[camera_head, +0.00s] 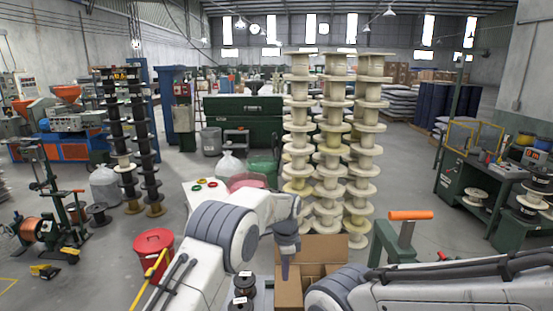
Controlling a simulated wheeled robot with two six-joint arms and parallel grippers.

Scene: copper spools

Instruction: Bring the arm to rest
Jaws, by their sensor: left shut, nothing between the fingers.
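My left arm (222,234) reaches in from the lower left and bends over toward the middle. Its dark left gripper (285,272) points down and is shut, with nothing held. It hangs in front of the open cardboard box (325,246), and I cannot tell whether its tip is over the opening. My right arm (440,287) lies across the lower right. Its gripper does not show.
Dark spools (243,284) stand left of the box. A red bin (153,243) is further left. Tall stacks of cream spools (330,150) rise behind the box. An orange-handled green post (408,232) stands to the right. Open floor lies beyond it.

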